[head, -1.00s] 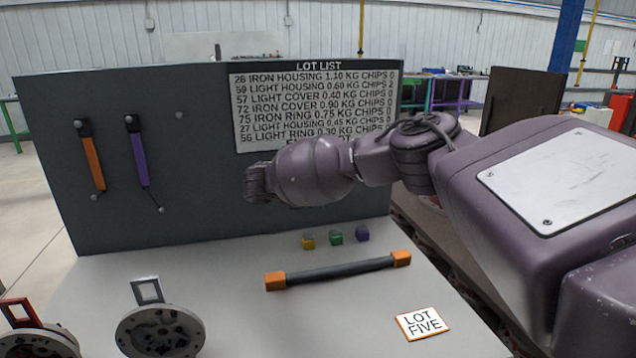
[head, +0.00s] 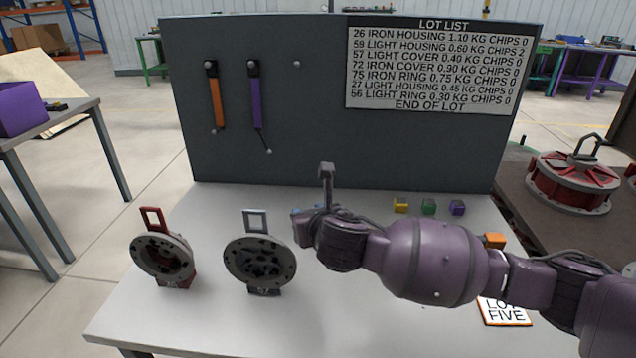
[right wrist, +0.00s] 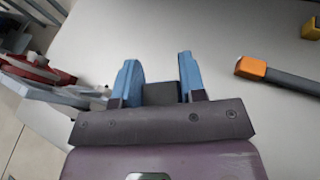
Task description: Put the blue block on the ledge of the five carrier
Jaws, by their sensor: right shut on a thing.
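My right gripper (right wrist: 158,82) is shut on a small block (right wrist: 160,93), which looks dark and shaded between the pale blue fingers. A bit of blue (head: 297,211) shows at the gripper in the head view, and no other blue block is seen. The gripper is above the table, just right of a grey round part with a pale blue-grey square frame (head: 256,221). A similar part with a red frame (head: 153,219) stands further left. I cannot read a five on either. A card reading LOT FIVE (head: 506,314) lies at the right, partly behind my arm. My left gripper is out of view.
Yellow (head: 400,205), green (head: 428,206) and purple (head: 457,207) blocks sit at the back of the table. An orange-ended bar (right wrist: 280,76) lies nearby. A grey board (head: 310,110) stands behind. A red round unit (head: 570,184) is on a dark surface at right.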

